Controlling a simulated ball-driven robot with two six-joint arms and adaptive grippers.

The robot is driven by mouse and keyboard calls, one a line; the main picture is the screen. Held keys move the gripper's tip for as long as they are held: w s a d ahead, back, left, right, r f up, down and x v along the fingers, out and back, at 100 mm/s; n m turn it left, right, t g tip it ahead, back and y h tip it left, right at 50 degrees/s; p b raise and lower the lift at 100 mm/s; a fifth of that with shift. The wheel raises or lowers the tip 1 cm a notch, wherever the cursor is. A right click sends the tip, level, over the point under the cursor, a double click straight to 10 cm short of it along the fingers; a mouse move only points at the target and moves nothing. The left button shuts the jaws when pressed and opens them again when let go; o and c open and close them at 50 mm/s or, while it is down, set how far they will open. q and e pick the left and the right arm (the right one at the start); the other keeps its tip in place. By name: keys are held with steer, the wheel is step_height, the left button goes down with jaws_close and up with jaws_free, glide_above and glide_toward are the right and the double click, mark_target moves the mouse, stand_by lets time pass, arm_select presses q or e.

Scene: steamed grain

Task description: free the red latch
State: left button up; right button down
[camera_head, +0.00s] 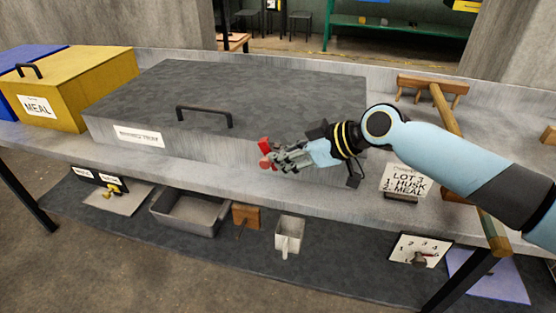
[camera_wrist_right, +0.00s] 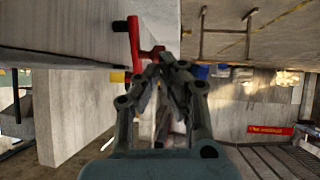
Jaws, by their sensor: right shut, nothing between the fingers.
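The red latch (camera_head: 265,150) is on the front of the large grey box (camera_head: 190,85), right of the box's black handle. In the right wrist view the red latch (camera_wrist_right: 135,45) shows as a red bar with a shorter arm reaching toward the fingers. My right gripper (camera_head: 276,160) is shut and empty, with its fingertips right at the latch. In the right wrist view the fingertips (camera_wrist_right: 165,65) overlap the latch's short arm; I cannot tell whether they touch it. My left gripper is not in view.
A yellow meal box (camera_head: 85,85) stands left on the counter. A wooden rake (camera_head: 445,110) lies at the right, behind my right arm. A grey tray (camera_head: 165,220) and a scoop (camera_head: 289,232) sit on the lower shelf.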

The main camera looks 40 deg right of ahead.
steer(key=shift+x, duration=0.85)
steer(key=shift+w+a+b, duration=0.2)
steer(key=shift+w+b, duration=0.05)
steer(key=shift+b, duration=0.1)
steer(key=shift+r, duration=0.2)
